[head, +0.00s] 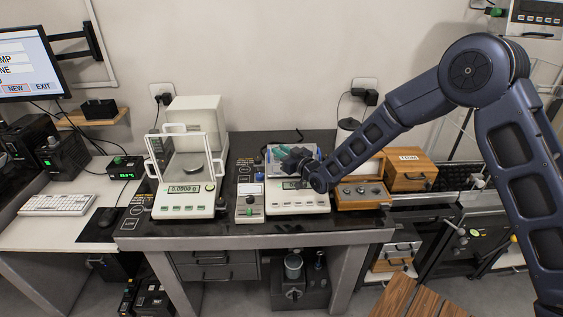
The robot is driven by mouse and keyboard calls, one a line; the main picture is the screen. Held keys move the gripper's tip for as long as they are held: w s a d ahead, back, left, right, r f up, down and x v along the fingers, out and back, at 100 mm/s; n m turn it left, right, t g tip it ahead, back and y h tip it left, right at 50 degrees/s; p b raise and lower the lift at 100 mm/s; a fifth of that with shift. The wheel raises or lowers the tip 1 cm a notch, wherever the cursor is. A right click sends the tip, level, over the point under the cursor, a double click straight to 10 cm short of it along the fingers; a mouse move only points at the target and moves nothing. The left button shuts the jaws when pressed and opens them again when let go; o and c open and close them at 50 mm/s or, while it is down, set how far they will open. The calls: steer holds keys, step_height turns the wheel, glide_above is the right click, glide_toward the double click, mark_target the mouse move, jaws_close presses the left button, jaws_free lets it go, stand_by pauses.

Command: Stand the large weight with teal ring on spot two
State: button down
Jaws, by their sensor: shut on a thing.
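My gripper (290,161) is at the right-hand balance (297,200), above or just behind its display. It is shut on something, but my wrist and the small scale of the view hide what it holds. I cannot pick out the large weight with the teal ring. An open wooden weight box (361,202) right of the balance has several small metal knobs in its top, too small to tell any ring colour. I cannot make out which place is spot two.
A balance with a glass draft shield (184,205) stands left on the dark bench. A small control box (250,205) sits between the balances. A closed wooden box (408,176) is at right. A keyboard (57,204) lies on the white desk. Dark bench top shows along the front edge.

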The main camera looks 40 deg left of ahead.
steer(key=shift+f, duration=2.2)
steer(key=shift+f, duration=0.15)
steer(key=c, duration=1.2)
jaws_free()
steer(key=shift+c, duration=0.2)
steer(key=shift+d, duration=0.1)
steer(key=s+d, duration=0.1)
steer(key=d, duration=1)
steer(key=shift+s+d, duration=0.2)
steer(key=shift+d, duration=0.2)
